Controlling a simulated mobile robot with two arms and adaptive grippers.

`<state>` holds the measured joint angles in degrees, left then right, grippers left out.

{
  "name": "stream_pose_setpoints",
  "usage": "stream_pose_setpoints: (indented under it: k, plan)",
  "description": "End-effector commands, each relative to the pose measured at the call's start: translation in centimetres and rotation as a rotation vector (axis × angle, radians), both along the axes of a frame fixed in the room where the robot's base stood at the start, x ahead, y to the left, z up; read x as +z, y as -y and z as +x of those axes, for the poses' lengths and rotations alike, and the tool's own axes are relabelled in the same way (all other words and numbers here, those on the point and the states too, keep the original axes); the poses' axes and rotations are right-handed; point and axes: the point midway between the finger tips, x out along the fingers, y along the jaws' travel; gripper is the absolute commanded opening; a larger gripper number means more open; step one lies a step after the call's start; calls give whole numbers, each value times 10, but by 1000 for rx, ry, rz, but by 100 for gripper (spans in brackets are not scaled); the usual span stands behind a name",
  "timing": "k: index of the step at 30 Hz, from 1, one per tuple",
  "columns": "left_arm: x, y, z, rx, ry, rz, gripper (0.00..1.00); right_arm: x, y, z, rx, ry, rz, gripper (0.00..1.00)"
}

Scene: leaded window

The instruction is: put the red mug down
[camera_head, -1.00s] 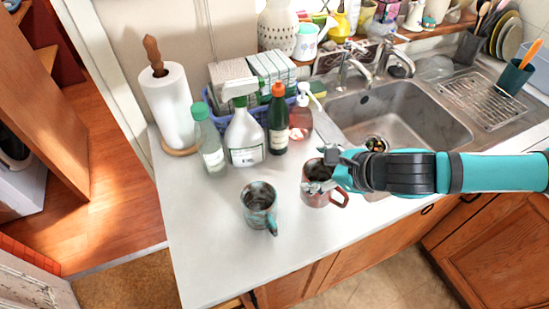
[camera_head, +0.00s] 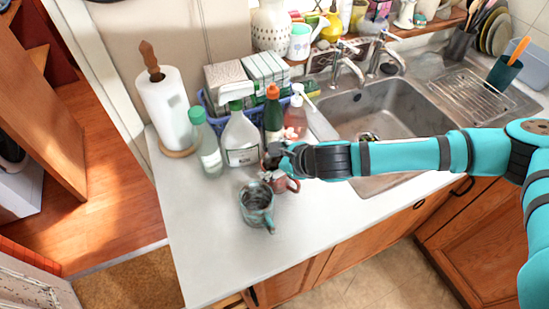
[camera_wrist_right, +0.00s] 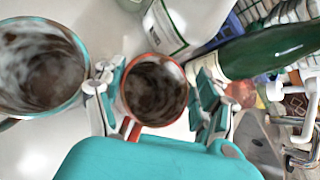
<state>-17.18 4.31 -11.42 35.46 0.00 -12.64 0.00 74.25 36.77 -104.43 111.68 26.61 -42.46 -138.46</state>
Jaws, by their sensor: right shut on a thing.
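The red mug (camera_head: 283,185) is in the head view, mostly hidden behind my right gripper (camera_head: 273,164). In the right wrist view the red mug (camera_wrist_right: 155,92) shows from above, with a red rim and a brown-stained, empty-looking inside. The fingers of my right gripper (camera_wrist_right: 158,92) stand on either side of it, shut on it. It looks upright; I cannot tell if its base touches the worktop (camera_head: 207,240). A teal-rimmed mug (camera_head: 257,207) stands just to its left, also large at the left in the wrist view (camera_wrist_right: 42,68). My left gripper is out of view.
Behind the red mug are a spray bottle (camera_head: 241,138), a green bottle (camera_head: 273,115) and a pinkish pump bottle (camera_head: 295,118). A clear bottle (camera_head: 207,148) and a paper towel roll (camera_head: 165,108) stand left. The sink (camera_head: 390,112) is right. The front left worktop is clear.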

Motion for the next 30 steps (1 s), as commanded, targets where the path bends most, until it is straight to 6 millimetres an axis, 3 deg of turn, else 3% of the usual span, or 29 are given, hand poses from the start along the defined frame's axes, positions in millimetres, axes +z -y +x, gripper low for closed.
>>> stream_pose_setpoints:
  k: [5, 6, 7, 20, 30]
  plan:
    - [0, 0, 0, -1, 0, -1, 35, -2, 0, 0, 0, 1, 1, 17]
    - [0, 0, 0, -1, 0, -1, 35, -2, 0, 0, 0, -1, -1, 77]
    - [0, 0, 0, -2, 0, -1, 35, -2, 0, 0, 0, -1, -1, 81]
    - [-2, -3, 0, -3, 1, 3, 35, 7, 6, -5, -1, 1, 0, 83]
    - [-8, -4, 0, -3, 1, 5, 35, 56, 39, -42, -2, 3, 0, 83]
